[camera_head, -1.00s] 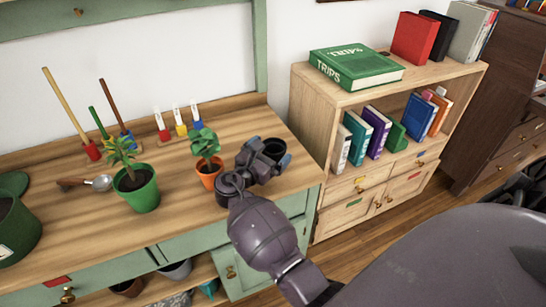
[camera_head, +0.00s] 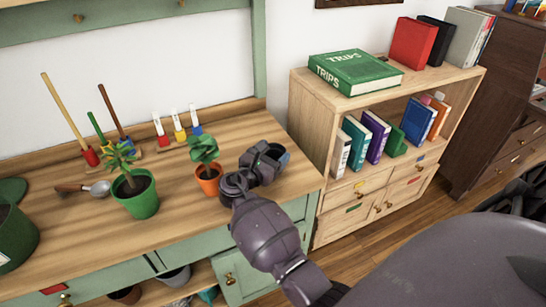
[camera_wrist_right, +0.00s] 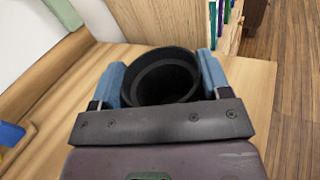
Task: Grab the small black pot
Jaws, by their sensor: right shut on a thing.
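The small black pot (camera_wrist_right: 165,80) sits between the two blue-grey fingers of my right gripper (camera_wrist_right: 162,75) in the right wrist view. The fingers press on its left and right sides, and the pot looks empty inside. In the head view my right gripper (camera_head: 268,159) is at the right end of the wooden bench, shut on the pot (camera_head: 277,152), which is mostly hidden behind it. I cannot tell whether the pot's base touches the bench. My left gripper is not in view.
An orange pot with a plant (camera_head: 209,181) stands close to the left of my right gripper. A green pot with a plant (camera_head: 142,202) is further left. A trowel (camera_head: 85,188) lies on the bench (camera_head: 190,228). A bookshelf (camera_head: 306,115) stands to the right.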

